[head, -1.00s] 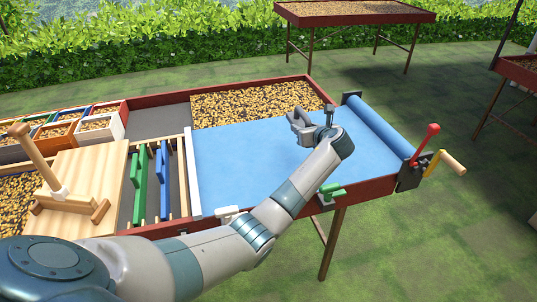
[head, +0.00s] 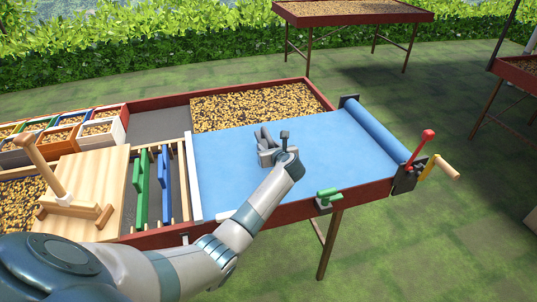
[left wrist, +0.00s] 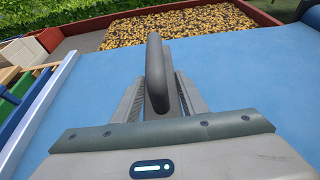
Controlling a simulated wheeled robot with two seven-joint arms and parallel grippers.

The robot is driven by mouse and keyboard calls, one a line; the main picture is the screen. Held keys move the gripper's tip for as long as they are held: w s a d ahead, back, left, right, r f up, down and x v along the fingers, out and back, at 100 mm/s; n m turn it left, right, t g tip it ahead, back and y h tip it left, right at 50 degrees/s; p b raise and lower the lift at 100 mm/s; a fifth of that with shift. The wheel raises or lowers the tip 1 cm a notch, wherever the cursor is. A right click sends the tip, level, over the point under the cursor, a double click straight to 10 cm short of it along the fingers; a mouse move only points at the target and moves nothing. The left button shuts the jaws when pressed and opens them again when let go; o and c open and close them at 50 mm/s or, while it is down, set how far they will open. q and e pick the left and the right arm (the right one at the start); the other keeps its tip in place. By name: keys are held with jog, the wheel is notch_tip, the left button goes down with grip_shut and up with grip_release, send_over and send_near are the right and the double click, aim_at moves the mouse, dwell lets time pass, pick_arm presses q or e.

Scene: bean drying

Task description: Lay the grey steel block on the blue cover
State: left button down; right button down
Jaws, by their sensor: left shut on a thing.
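The blue cover (head: 225,175) lies spread flat over the drying bed, with its rolled end on the right. My left gripper (head: 265,139) is over the middle of the cover. In the left wrist view, its jaws are shut on a dark grey, rounded, handle-like part, which I take for the grey steel block (left wrist: 156,72). The block's lower part is hidden by the gripper, and I cannot tell whether it touches the cover. The cover (left wrist: 240,70) also fills much of the left wrist view. My right gripper is not in view.
Beans (head: 255,107) show beyond the cover's far edge. A wooden board with an upright handle (head: 85,180), green and blue dividers (head: 166,185) and several small bean boxes (head: 102,130) are on the left. A crank (head: 445,168) with a red lever (head: 424,140) is at the right end.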

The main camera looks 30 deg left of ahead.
pick_arm(q)
jog(key=shift+r, duration=0.1)
jog(key=shift+f, duration=2)
jog(key=c, duration=1.1)
grip_release()
jog(key=shift+f, duration=0.2)
jog(key=shift+s, duration=0.1)
jog(key=shift+d+r, duration=0.1)
jog(key=shift+s+d+r, duration=0.2)
jog(key=shift+s+d, duration=0.1)
jog(key=shift+d, duration=0.05)
jog(key=v, duration=1)
jog(key=shift+s+d+r, duration=0.1)
jog(key=shift+s+d, duration=0.2)
